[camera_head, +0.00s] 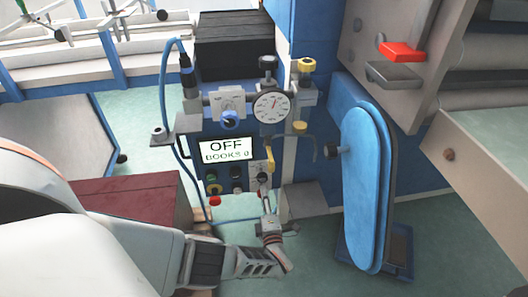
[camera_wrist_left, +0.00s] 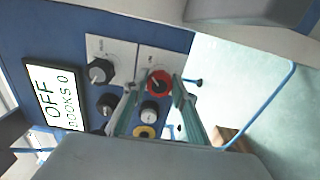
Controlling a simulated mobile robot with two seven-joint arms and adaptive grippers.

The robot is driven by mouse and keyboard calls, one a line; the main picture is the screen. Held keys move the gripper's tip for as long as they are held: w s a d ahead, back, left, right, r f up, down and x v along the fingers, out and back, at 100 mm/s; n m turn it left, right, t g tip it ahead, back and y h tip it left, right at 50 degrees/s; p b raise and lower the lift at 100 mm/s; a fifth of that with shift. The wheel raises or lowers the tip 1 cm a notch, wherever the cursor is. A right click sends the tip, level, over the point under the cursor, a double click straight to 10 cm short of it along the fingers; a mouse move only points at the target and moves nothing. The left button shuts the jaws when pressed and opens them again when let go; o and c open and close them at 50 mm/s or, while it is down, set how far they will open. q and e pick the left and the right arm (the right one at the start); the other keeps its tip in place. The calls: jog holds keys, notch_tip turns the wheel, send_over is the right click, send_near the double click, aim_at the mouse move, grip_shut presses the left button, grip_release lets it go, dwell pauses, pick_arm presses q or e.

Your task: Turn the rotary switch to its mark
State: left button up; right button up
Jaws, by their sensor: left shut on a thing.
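The rotary switch appears to be the black knob on a red disc (camera_wrist_left: 158,84), on a white plate of the blue control panel in the left wrist view. My left gripper (camera_head: 266,193) reaches up to the lower right of the panel in the head view. In the left wrist view its two fingers stand on either side of the red-disc knob, closed on it. In the head view the fingers largely hide this knob. Its mark is too small to read.
Beside the knob are another black knob (camera_wrist_left: 101,70), a yellow button (camera_wrist_left: 145,131) and a display (camera_head: 226,150) reading "OFF" and "BOOKS 0". A blue padded board (camera_head: 367,190) stands to the right.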

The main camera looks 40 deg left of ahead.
pick_arm(q)
jog(key=shift+f, duration=0.1)
pick_arm(e)
jog(key=shift+w+r, duration=0.25)
jog(key=shift+w, duration=0.05)
pick_arm(q)
jog(key=o, duration=1.1)
jog(key=v, duration=0.7)
jog(key=shift+s+d, duration=0.15)
jog(key=shift+s, duration=0.1)
pick_arm(e)
jog(key=shift+s+f, duration=0.1)
jog(key=shift+s, duration=0.05)
